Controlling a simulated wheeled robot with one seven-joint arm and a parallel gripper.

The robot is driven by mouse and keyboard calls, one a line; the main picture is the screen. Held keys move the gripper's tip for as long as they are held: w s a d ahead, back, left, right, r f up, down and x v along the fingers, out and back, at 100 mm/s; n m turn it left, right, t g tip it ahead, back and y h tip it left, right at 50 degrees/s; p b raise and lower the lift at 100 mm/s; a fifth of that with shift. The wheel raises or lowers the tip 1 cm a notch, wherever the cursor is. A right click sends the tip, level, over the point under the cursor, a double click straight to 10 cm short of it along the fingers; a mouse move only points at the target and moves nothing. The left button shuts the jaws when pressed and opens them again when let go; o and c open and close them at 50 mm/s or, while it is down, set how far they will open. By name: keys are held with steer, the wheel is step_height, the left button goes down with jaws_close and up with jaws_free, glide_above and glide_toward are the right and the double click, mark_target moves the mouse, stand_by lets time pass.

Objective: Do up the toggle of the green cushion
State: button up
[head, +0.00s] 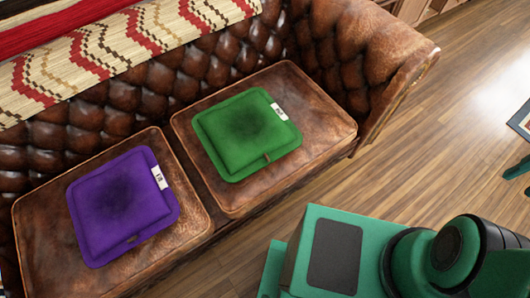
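The green cushion (240,130) lies flat on the right seat of a brown leather sofa. A white label (279,112) sits on its right edge. A small brownish toggle (267,157) shows at its front edge; it is too small to tell whether it is done up. My gripper is not in view. Part of my own green and black body shows at the bottom right, in front of the sofa and apart from the cushion.
A purple cushion (118,205) with a white label lies on the left seat. The tufted sofa back (150,92) carries a patterned throw (110,50). The sofa's right arm (372,60) rises beside the green cushion.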

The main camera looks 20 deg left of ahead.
steer(key=w+a+f+n, duration=0.2)
steer(key=w+a, duration=0.2)
steer(key=w, duration=0.2)
steer(key=w+a+f+n, duration=0.1)
steer(key=w+a+n, duration=0.15)
steer(key=w, duration=0.45)
steer(key=w+a+f+n+h, duration=0.15)
steer(key=w+a+f, duration=0.25)
steer(key=a, duration=0.4)
steer(key=w+a+f+n+y, duration=0.1)
steer(key=w+a+f+n, duration=0.15)
steer(key=w+a, duration=0.4)
steer(key=n, duration=0.7)
glide_above(267, 157)
step_height(267, 157, down, 23)
steer(key=shift+m, duration=0.25)
step_height(267, 157, down, 10)
steer(key=shift+r, duration=0.15)
